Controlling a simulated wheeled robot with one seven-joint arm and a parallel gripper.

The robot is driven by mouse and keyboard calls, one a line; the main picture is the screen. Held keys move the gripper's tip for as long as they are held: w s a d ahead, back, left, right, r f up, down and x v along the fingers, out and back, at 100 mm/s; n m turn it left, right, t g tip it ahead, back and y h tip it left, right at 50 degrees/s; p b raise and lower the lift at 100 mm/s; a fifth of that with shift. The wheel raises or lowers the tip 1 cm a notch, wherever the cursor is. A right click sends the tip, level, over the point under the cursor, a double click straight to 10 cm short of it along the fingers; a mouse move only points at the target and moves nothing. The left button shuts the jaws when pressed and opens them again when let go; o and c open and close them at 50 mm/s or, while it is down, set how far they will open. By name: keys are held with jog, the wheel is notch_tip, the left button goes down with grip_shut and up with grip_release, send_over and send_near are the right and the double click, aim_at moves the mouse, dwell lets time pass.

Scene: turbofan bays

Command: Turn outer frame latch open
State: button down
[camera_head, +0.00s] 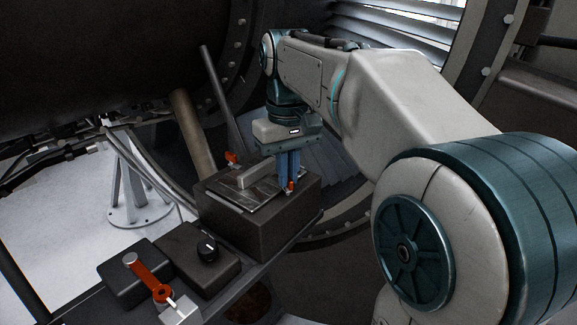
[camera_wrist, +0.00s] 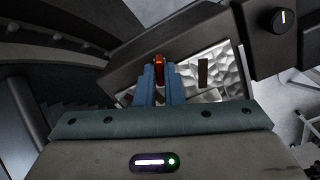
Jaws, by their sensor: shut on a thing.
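The outer frame latch is a small orange-red piece (camera_head: 291,186) at the right edge of the dark box (camera_head: 250,232). My gripper (camera_head: 290,185) points down over that edge, its blue fingers shut on the latch. In the wrist view the orange latch (camera_wrist: 158,70) shows between the tips of the blue fingers (camera_wrist: 160,80), and its lower part is hidden by them. A second orange latch (camera_head: 232,158) stands at the far left edge of the box top, apart from my gripper. Between them lies a metallic panel (camera_head: 246,193) with a raised grey handle (camera_head: 262,174).
Left of the box, a dark block carries a black knob (camera_head: 207,249). Nearer stands a red-orange lever (camera_head: 149,277) with a pale round end. A large dark cylinder (camera_head: 110,50) hangs above at left, and a slanted brown pipe (camera_head: 193,135) stands behind the box.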

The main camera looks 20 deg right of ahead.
jog(key=m+p, duration=0.1)
jog(key=m, duration=0.5)
jog(key=shift+r+m, duration=0.1)
jog(key=shift+m, duration=0.2)
jog(key=m+p, duration=0.1)
jog(key=m, duration=0.5)
jog(key=shift+p, duration=0.35)
jog(key=shift+m, duration=0.4)
jog(key=c, duration=1.5)
grip_release()
jog(key=shift+c, duration=0.2)
notch_tip(320, 180, up, 14)
jog(key=shift+p, duration=0.4)
jog(key=shift+f, duration=0.2)
